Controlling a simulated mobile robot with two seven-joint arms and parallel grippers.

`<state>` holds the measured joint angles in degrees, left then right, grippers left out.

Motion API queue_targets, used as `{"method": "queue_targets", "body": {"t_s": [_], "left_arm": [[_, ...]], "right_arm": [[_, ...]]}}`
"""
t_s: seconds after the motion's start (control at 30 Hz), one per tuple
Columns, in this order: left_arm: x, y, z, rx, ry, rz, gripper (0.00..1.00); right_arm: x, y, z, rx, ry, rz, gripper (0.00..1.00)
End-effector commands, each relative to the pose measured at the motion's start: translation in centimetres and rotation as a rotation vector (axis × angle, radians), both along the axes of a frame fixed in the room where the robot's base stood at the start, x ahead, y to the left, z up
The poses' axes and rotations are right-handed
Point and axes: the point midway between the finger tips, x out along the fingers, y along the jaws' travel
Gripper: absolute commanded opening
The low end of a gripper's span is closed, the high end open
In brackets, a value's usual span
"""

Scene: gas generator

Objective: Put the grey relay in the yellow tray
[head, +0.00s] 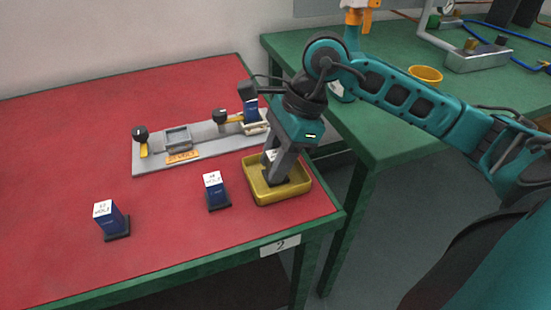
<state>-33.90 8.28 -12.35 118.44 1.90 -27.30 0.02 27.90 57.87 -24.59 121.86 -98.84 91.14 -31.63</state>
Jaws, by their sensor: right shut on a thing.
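The yellow tray (284,199) sits at the right front corner of the red table top. My right gripper (279,173) reaches down into the tray from above and is shut on a relay, which I take to be the grey relay (270,156). Its white label shows at the left of the fingers, and its dark lower end is down inside the tray. The fingers hide most of it, and I cannot tell whether it touches the tray floor. My left gripper is not in view.
Blue relays stand on the red table, one left of the tray (214,192) and one further left (111,219). Another blue relay (251,110) is in the grey panel (208,147) behind, with black-knobbed levers. A green table (390,130) stands to the right.

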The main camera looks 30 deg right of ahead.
Motion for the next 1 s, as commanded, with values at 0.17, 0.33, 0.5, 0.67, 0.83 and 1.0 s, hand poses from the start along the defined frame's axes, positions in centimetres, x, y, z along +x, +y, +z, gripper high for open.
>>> {"method": "queue_targets", "body": {"t_s": [0.17, 0.33, 0.5, 0.67, 0.83, 1.0], "left_arm": [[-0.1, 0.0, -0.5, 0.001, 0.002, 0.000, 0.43], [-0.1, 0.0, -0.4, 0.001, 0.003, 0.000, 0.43], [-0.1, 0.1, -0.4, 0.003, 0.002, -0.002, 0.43], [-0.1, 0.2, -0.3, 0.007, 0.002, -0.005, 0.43], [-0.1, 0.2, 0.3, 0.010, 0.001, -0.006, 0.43], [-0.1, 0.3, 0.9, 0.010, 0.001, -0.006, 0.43]], "right_arm": [[0.0, 0.0, -0.3, 0.000, 0.000, 0.000, 0.36], [0.0, 0.0, -0.3, 0.000, 0.001, 0.000, 0.52], [0.0, 0.0, -0.3, 0.000, 0.001, 0.000, 0.59], [0.0, 0.0, -0.2, 0.000, 0.001, 0.000, 0.59], [0.0, -0.5, 1.3, -0.001, -0.002, -0.002, 0.59], [-0.3, -1.9, 4.7, -0.002, -0.005, -0.003, 0.59]]}}
